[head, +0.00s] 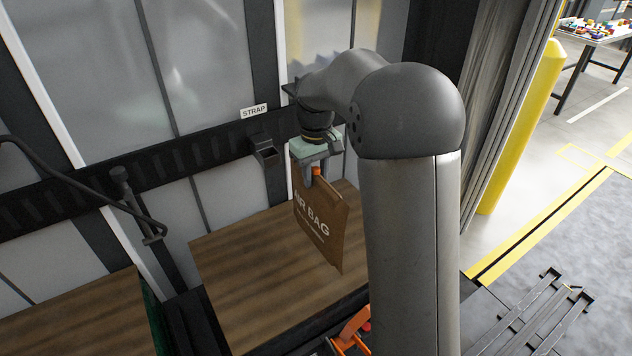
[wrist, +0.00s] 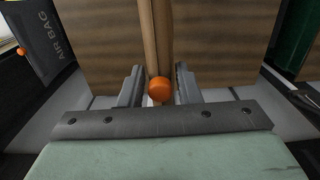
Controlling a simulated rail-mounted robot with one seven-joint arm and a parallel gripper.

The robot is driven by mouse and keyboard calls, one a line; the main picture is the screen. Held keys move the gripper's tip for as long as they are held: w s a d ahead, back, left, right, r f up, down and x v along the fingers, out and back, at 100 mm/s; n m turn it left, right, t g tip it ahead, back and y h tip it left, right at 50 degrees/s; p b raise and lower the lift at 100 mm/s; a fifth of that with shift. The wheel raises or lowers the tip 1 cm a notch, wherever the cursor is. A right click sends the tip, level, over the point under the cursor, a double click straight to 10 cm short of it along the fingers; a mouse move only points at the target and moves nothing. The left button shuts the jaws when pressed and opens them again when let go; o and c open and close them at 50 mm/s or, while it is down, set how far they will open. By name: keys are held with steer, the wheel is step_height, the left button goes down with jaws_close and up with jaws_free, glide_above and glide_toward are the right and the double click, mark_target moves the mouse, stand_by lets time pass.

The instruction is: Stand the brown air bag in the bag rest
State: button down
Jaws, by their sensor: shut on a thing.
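The brown air bag (head: 322,228) hangs upright below my gripper (head: 316,176), its printed face showing and its orange valve at the top. In the wrist view the bag (wrist: 154,38) shows edge-on as a narrow brown strip, with the orange valve in front. My gripper (wrist: 160,88) is shut on the bag's top near the valve. The bag hangs in front of or above a wood-topped surface; I cannot tell whether its lower edge touches anything. I cannot make out the bag rest for certain in either view.
The wood-topped surface (head: 235,270) is bare to the left of the bag. A dark holder (head: 266,152) sits below the STRAP sign (head: 254,111). A dark air bag (wrist: 45,42) stands at the wrist view's upper left. An orange object (head: 350,328) is partly hidden behind my arm.

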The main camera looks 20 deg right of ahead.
mark_target(316, 209)
steer(key=shift+w+d+f, duration=0.15)
steer(key=shift+w+f, duration=0.2)
steer(key=shift+f, duration=1.65)
steer(key=shift+f, duration=0.15)
steer(key=c, duration=1.1)
jaws_free()
steer(key=shift+o, duration=0.2)
